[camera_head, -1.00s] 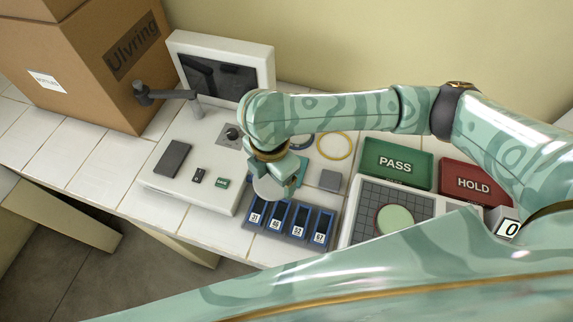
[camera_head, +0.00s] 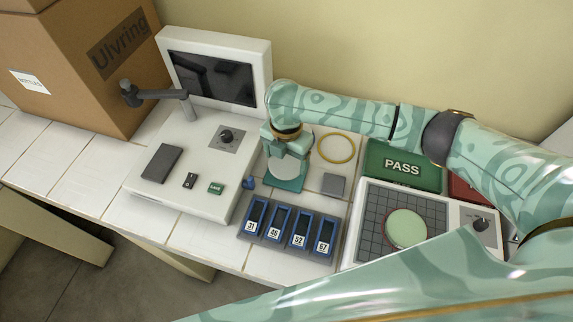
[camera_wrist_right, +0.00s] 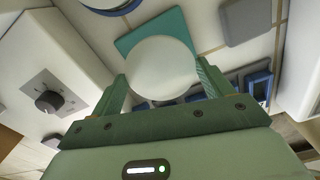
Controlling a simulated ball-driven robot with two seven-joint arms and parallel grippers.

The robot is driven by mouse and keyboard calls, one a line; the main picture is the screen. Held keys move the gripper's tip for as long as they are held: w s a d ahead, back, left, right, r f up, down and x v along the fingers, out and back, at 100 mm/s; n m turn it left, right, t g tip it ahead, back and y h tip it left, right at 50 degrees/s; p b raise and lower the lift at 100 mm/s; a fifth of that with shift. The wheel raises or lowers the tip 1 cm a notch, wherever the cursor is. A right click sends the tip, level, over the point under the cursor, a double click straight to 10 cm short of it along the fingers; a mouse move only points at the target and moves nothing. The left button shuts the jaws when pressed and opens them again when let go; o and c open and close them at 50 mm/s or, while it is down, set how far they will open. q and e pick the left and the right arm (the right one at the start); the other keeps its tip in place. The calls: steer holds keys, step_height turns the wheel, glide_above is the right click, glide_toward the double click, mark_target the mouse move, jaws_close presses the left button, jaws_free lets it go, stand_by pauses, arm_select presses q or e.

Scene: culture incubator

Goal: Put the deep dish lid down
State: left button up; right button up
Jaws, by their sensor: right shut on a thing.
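The deep dish lid is a pale, whitish round disc (camera_head: 285,168), which also shows in the right wrist view (camera_wrist_right: 162,68). My right gripper (camera_head: 286,160) is shut on it, with one finger at each side of the disc in the right wrist view (camera_wrist_right: 163,84). The lid is over a teal square pad (camera_head: 287,185), seen behind the lid in the wrist view (camera_wrist_right: 135,38). I cannot tell whether the lid touches the pad. My left gripper is not in view.
Numbered blue slots (camera_head: 290,232) stand in front of the pad, with a small blue piece (camera_head: 249,182) to its left. A grey block (camera_head: 333,185) and yellow ring (camera_head: 336,148) lie to the right. The white monitor unit (camera_head: 215,70) is left; a round green dish (camera_head: 405,228) is right.

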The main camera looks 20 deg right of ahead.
mark_target(287, 161)
step_height(287, 161, down, 3)
steer(key=shift+w+d+f+b, duration=0.1)
steer(key=shift+w+f+b, duration=0.05)
steer(key=shift+b, duration=0.5)
steer(key=shift+f, duration=0.1)
steer(key=shift+f, duration=0.2)
steer(key=o, duration=0.9)
steer(key=shift+o, duration=0.2)
steer(key=shift+r, duration=0.15)
step_height(287, 161, up, 12)
steer(key=p, duration=0.4)
steer(key=shift+p, duration=0.4)
